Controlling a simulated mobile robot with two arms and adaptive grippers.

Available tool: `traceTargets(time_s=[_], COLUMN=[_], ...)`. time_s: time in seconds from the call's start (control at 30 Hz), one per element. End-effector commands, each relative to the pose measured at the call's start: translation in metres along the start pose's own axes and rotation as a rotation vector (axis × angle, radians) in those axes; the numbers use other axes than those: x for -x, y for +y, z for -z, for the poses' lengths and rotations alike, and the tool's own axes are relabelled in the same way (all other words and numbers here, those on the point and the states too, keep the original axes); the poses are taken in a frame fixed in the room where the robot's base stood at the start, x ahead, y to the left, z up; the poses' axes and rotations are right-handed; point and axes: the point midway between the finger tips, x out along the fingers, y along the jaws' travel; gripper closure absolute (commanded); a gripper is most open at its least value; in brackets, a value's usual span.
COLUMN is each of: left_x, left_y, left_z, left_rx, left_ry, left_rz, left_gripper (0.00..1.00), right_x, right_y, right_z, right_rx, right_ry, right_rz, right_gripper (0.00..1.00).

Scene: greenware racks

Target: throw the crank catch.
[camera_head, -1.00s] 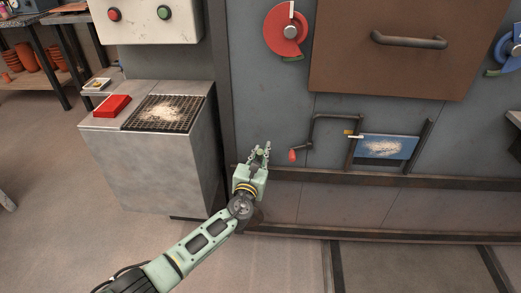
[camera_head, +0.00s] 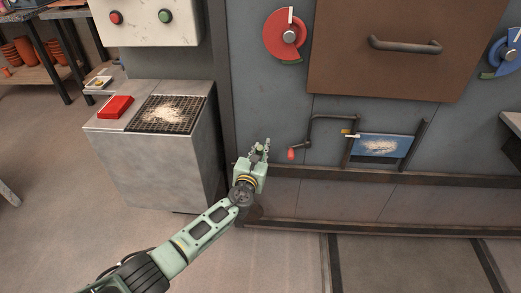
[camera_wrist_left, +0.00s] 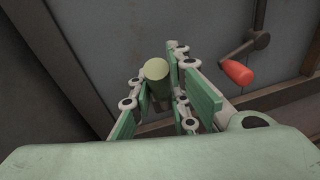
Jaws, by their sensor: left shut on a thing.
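The crank (camera_head: 312,130) is a dark bent rod on the grey kiln front, with a red handle (camera_head: 291,154) at its lower left end. A small yellow and white piece (camera_head: 349,133) sits at the crank's right end; I cannot tell if it is the catch. My left gripper (camera_head: 260,149) is left of the red handle and apart from it. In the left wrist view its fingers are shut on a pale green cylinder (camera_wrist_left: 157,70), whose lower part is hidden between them. The red handle (camera_wrist_left: 236,72) shows to the right there. My right gripper is not in view.
A blue panel with pale crumbs (camera_head: 400,139) is right of the crank. A brown door (camera_head: 385,70) is above, beside a red dial (camera_head: 282,45) and a blue dial (camera_head: 495,70). A metal cabinet (camera_head: 150,170) stands at left. A dark ledge (camera_head: 340,173) runs below the crank.

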Motion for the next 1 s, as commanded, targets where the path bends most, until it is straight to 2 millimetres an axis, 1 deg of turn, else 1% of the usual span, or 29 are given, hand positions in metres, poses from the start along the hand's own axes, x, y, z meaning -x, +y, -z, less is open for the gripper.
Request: traceTargets(time_s=[0.13,0.17,0.3,0.4,0.77,0.87,1.0], left_x=[-0.001,-0.001,-0.001,0.0,0.003,0.009,0.026], left_y=[0.002,0.002,0.001,0.001,0.0,0.0,0.0], left_z=[-0.002,-0.002,-0.002,-0.001,0.0,0.001,0.001], left_rx=[-0.003,-0.003,-0.002,-0.002,0.001,0.002,0.004], left_ry=[-0.004,-0.004,-0.003,-0.002,-0.001,-0.002,-0.001], left_rz=[-0.004,-0.004,-0.003,-0.002,0.0,0.0,-0.001], left_gripper=[1.0,0.83,0.71,0.64,0.64,0.64,0.64], right_x=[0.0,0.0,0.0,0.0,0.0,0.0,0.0], right_y=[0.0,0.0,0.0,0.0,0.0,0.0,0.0], right_z=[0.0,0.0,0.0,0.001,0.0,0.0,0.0], right_rx=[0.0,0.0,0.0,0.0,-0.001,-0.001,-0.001], right_ry=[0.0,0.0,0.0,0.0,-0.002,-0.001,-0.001], right_rz=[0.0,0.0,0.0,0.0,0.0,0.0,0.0], right_gripper=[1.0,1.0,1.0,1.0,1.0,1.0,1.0])
